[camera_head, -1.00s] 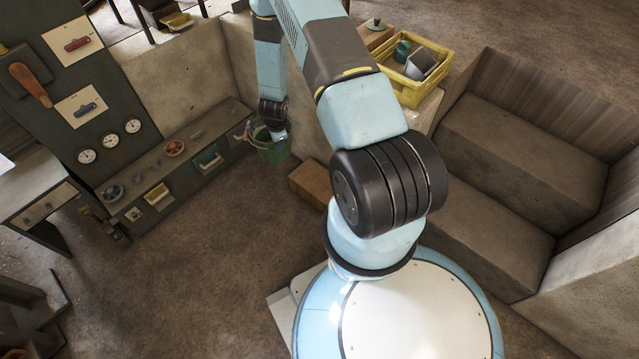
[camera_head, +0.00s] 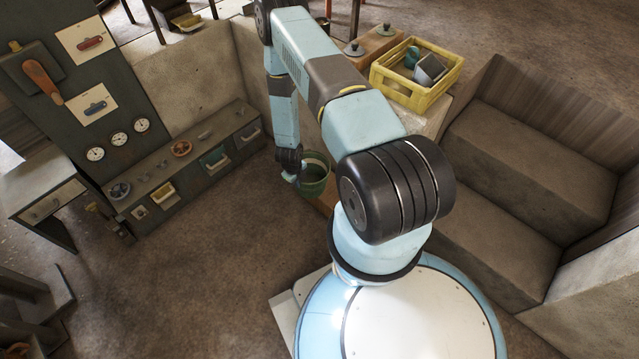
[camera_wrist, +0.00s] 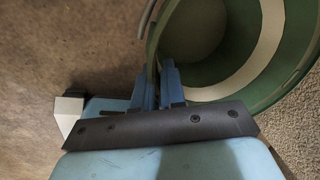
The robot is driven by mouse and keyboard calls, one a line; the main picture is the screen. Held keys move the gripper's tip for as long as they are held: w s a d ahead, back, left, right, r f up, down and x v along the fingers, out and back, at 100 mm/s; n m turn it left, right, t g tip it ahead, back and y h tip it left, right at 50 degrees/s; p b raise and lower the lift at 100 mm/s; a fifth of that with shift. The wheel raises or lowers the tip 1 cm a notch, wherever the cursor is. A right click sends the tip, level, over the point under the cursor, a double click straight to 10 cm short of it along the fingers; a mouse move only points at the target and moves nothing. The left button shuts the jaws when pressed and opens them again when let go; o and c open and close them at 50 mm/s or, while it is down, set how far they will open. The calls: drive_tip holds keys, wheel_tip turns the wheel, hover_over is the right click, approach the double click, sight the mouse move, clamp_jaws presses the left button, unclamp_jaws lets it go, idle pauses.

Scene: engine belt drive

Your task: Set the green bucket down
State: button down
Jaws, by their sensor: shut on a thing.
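The green bucket (camera_head: 315,176) hangs at the end of my arm in the head view, just left of my arm's large black joint. In the wrist view the bucket (camera_wrist: 215,75) shows its open mouth, with a pale band around the inside. My gripper (camera_wrist: 160,85) is shut on the bucket's rim, with one blue finger on either side of the wall. In the head view my gripper (camera_head: 294,174) is at the bucket's left side. The bucket's underside is hidden, and I cannot tell its height above the floor.
A dark control panel with a low drawer bench (camera_head: 190,160) stands at the left. A yellow crate (camera_head: 417,75) with containers sits on a ledge behind my arm. Stone steps (camera_head: 500,215) are at the right. The brown floor (camera_head: 220,260) left of my base is clear.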

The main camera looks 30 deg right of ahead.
sight(317, 177)
drive_tip(key=d+f, duration=0.1)
drive_tip(key=d, duration=0.1)
drive_tip(key=w+d+f, duration=0.1)
drive_tip(key=d, duration=0.1)
drive_tip(key=w+d+f, duration=0.1)
drive_tip(key=d, duration=0.1)
drive_tip(key=shift+w+d+f, duration=0.1)
drive_tip(key=shift+w+d, duration=0.1)
drive_tip(key=shift+d, duration=0.05)
drive_tip(key=d+f, duration=0.1)
drive_tip(key=w+d+f, duration=0.1)
drive_tip(key=f, duration=0.1)
drive_tip(key=d+f, duration=0.1)
drive_tip(key=f, duration=0.1)
drive_tip(key=shift+w+d, duration=0.3)
drive_tip(key=shift+d, duration=0.1)
drive_tip(key=shift+d+f, duration=0.15)
drive_tip(key=shift+f, duration=1.7)
drive_tip(key=c, duration=1.2)
unclamp_jaws()
wheel_tip(317, 177, up, 12)
drive_tip(key=a, duration=0.1)
drive_tip(key=shift+s+a, duration=0.2)
drive_tip(key=shift+s, duration=0.1)
